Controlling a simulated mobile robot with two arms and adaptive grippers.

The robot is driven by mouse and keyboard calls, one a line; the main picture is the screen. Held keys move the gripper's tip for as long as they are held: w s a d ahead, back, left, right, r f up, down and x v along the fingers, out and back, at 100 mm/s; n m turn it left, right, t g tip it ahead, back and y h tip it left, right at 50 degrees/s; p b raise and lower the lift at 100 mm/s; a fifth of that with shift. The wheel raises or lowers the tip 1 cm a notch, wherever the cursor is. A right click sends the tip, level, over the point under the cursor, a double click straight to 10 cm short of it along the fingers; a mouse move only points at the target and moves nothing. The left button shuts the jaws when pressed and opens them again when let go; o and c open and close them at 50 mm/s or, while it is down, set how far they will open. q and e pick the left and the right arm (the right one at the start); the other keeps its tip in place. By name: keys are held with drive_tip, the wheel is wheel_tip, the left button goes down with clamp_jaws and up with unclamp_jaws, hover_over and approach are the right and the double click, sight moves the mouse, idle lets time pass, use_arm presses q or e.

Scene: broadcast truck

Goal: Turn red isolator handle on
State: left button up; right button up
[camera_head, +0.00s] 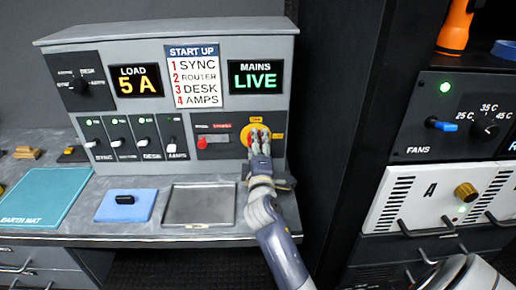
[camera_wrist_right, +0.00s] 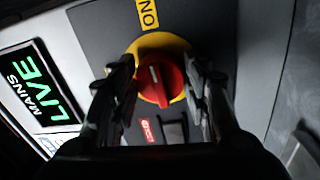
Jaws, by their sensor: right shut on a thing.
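The red isolator handle (camera_wrist_right: 165,88) sits on a round yellow plate (camera_wrist_right: 158,48) on the grey console. In the right wrist view its white mark points roughly towards the yellow ON label (camera_wrist_right: 148,13). My right gripper (camera_wrist_right: 160,84) has a finger on either side of the handle and is shut on it. In the head view my right gripper (camera_head: 259,143) covers most of the handle, and the yellow plate (camera_head: 245,131) shows around it. The MAINS display (camera_head: 256,77) reads LIVE in green. My left gripper is not in view.
Left of the handle are a red switch (camera_head: 202,143) and a row of labelled breakers (camera_head: 130,137). The LOAD display (camera_head: 136,80) reads 5 A. A grey tray (camera_head: 199,206) and a blue pad (camera_head: 112,208) lie on the desk. A dark rack stands close on the right.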

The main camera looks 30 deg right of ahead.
drive_tip(key=shift+f+m, duration=0.1)
drive_tip(key=shift+m, duration=0.4)
drive_tip(key=o, duration=1.1)
drive_tip(key=v, duration=0.7)
drive_tip(key=shift+s+a, duration=0.15)
drive_tip(key=shift+s, duration=0.1)
